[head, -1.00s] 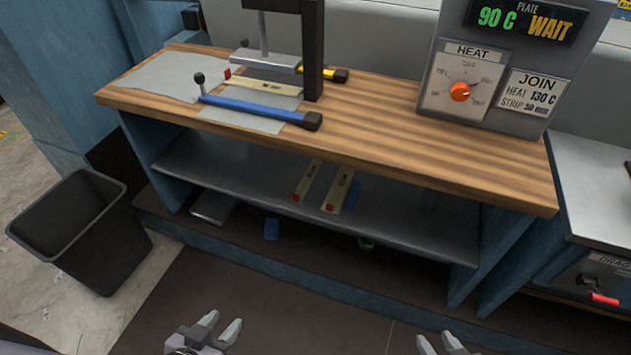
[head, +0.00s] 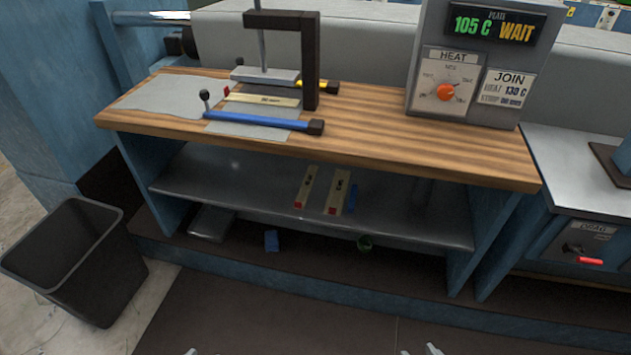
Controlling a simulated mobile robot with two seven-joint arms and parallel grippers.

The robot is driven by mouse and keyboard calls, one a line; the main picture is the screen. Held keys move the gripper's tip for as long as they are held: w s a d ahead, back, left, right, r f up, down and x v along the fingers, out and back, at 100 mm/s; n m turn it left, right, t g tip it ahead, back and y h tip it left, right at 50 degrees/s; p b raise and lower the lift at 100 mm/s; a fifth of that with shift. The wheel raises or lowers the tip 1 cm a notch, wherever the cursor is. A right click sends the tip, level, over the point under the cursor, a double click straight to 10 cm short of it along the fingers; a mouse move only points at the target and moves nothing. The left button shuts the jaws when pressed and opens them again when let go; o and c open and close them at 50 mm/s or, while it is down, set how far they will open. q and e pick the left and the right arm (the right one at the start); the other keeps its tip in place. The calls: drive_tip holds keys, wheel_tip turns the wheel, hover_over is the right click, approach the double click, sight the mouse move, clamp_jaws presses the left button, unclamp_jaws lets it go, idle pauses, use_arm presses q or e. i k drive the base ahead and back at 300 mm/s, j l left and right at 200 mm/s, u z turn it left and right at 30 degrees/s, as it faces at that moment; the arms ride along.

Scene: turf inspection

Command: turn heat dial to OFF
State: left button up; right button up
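The heat dial is an orange knob (head: 446,92) on a white plate marked HEAT (head: 453,57), on the front of a grey control box (head: 416,72) at the bench's right end. Its scale lettering is too small to read surely, and I cannot tell which mark it points at. The display (head: 494,27) above reads 105 C in green and WAIT in orange. My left gripper (head: 205,353) and my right gripper (head: 419,352) show only fingertips at the bottom edge. The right fingertips stand apart and empty. Both grippers are far from the dial.
A wooden bench (head: 400,139) holds a press frame (head: 311,60), a blue bar (head: 255,120) and a grey sheet (head: 165,98). A shelf (head: 245,185) below carries wooden pieces. The floor ahead is clear.

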sight(444, 92)
drive_tip(key=i+j, duration=0.55)
drive_tip(key=i, duration=0.15)
drive_tip(key=l+z, duration=0.15)
drive_tip(key=l, duration=0.55)
drive_tip(key=l+z, duration=0.15)
drive_tip(key=l, duration=0.55)
drive_tip(key=l+z, duration=0.15)
drive_tip(key=l, duration=0.55)
drive_tip(key=i+l+z, duration=0.15)
drive_tip(key=l, duration=0.55)
